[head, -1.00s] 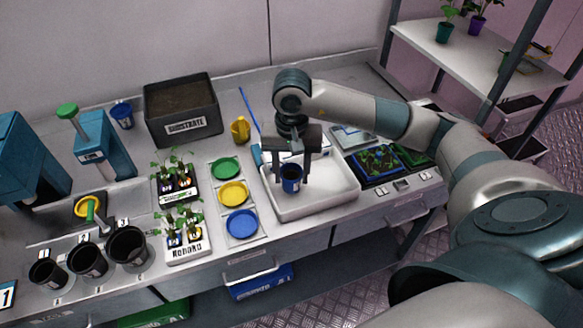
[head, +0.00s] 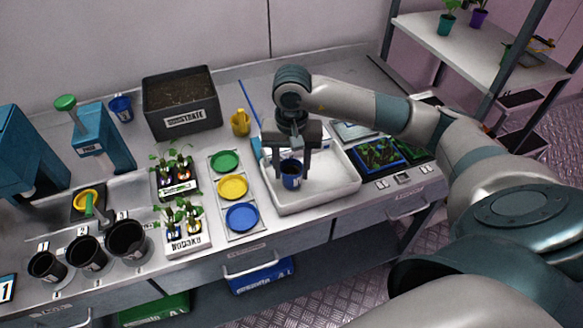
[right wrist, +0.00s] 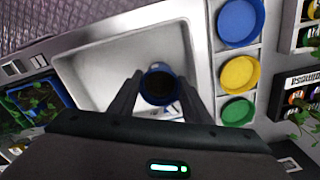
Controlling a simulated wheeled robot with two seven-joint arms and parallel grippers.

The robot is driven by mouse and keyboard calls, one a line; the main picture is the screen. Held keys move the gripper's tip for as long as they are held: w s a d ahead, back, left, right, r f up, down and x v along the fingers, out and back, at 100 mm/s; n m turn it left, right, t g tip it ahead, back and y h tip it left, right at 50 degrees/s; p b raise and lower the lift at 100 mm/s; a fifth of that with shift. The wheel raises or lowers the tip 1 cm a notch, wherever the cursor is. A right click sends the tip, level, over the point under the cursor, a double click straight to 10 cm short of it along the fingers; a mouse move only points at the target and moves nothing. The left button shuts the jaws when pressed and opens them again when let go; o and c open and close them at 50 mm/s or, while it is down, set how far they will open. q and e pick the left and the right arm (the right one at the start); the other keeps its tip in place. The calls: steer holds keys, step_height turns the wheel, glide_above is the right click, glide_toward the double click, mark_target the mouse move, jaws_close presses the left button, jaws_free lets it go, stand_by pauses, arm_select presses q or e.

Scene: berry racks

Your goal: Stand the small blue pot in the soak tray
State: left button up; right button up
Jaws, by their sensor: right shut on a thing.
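The small blue pot (head: 291,180) is dark inside and carries a white label. It is upright between the fingers of my right gripper (head: 292,174), which is shut on it. In the right wrist view the pot (right wrist: 160,86) sits between the two fingertips (right wrist: 158,92). The white soak tray (head: 335,196) lies under the gripper, and the pot is over its left part, inside the rim in both views. I cannot tell whether the pot's base touches the tray floor. The tray's wall also shows in the right wrist view (right wrist: 82,92). My left gripper is not in view.
Green, yellow and blue saucers (head: 242,217) stand left of the tray, with potted seedlings (head: 186,240) beyond. A yellow can (head: 240,123) and a substrate box (head: 181,105) are behind. A tray of plants in a blue frame (head: 378,156) is close on the right.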

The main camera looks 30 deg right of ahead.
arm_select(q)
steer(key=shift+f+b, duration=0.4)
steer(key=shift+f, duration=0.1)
arm_select(e)
steer(key=shift+f, duration=0.35)
steer(key=o, duration=1.2)
steer(key=shift+r, duration=0.15)
steer(key=shift+r, duration=0.6)
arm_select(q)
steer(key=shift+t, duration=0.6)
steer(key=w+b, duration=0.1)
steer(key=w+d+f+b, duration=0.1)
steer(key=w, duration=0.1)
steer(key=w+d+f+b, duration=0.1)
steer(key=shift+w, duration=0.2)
arm_select(e)
step_height(320, 180, up, 16)
